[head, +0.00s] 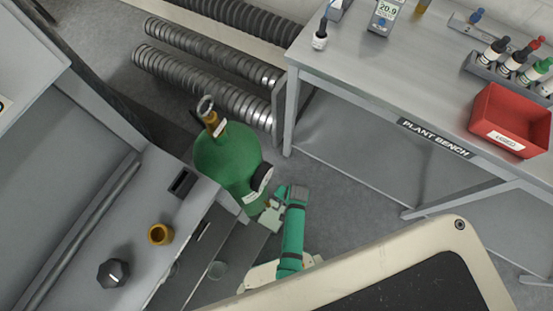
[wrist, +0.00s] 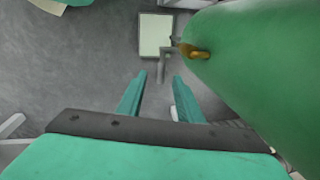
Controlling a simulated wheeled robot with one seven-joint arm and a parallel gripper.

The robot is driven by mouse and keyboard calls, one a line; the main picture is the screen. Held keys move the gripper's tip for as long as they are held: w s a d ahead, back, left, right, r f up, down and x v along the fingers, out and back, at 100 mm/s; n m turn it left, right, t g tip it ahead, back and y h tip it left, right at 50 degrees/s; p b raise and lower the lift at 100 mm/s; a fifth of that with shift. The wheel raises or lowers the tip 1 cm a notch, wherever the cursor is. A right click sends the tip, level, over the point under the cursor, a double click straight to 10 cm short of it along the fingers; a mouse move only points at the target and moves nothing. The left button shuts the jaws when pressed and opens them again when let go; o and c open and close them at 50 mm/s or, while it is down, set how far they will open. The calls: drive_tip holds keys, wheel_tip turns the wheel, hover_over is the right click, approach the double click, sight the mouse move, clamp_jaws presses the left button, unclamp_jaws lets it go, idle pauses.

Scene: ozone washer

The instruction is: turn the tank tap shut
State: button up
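The green tank (head: 222,158) stands left of centre in the head view. Its curved side (wrist: 262,62) fills the right of the wrist view. A small brass tap (wrist: 198,53) sticks out of the tank's side there, with a grey lever (wrist: 166,62) at its left end. My gripper (wrist: 159,78) is open and empty; the lever is just ahead of and between its fingertips, with no clear contact. In the head view my gripper (head: 271,212) is low beside the tank's right side, and the tap is hard to make out.
A pale square plate (wrist: 156,34) lies beyond the lever. A black round part (head: 262,177) is on the tank's side above my gripper. A grey cabinet (head: 150,215) stands left, the plant bench (head: 380,95) right, and ribbed hoses (head: 205,85) behind. Floor shows between tank and bench.

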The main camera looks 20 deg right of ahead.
drive_tip(key=s+a+r+n+t+h, duration=0.1)
drive_tip(key=s+a+r+n+t, duration=0.1)
drive_tip(key=r, duration=0.5)
drive_tip(key=s+a+r+n+t+h, duration=0.1)
drive_tip(key=s+a+r+n+t, duration=0.1)
drive_tip(key=r, duration=0.6)
drive_tip(key=s+a+r+n+t, duration=0.3)
drive_tip(key=s+r+t, duration=0.1)
drive_tip(key=r, duration=0.3)
drive_tip(key=shift+s+a+r+h, duration=0.15)
drive_tip(key=shift+s+r+h, duration=0.2)
drive_tip(key=shift+s, duration=0.45)
drive_tip(key=shift+f, duration=0.1)
drive_tip(key=w+d+f+m+g+y, duration=0.1)
drive_tip(key=w+d+f+m+g, duration=0.3)
drive_tip(key=f, duration=0.5)
drive_tip(key=w+d+f+m+g+y, duration=0.2)
drive_tip(key=w+d+f+g, duration=0.3)
drive_tip(key=f, duration=0.3)
drive_tip(key=shift+t, duration=0.6)
drive_tip(key=x, duration=1)
drive_tip(key=shift+w+a, duration=0.15)
drive_tip(key=shift+w, duration=0.1)
drive_tip(key=shift+f, duration=0.45)
